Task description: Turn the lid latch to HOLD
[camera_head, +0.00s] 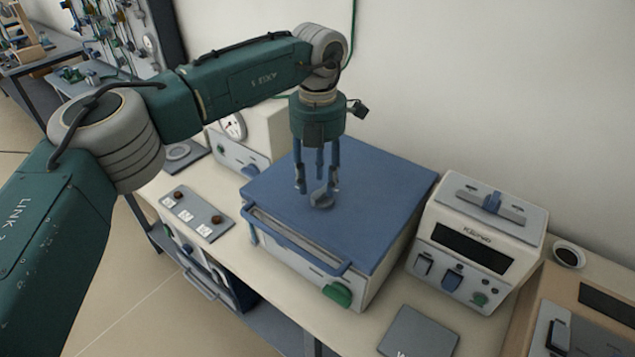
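A furnace box with a blue lid (385,197) stands on the bench in the middle, its lid down. A green knob (338,293) is on the furnace's front, below a blue handle bar (292,241). My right gripper is not in view.
A white unit with a dark display (470,248) stands close on the right. A box with a round gauge (232,125) is behind left. A dark grey pad (418,333) lies at the front. The wall is close behind.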

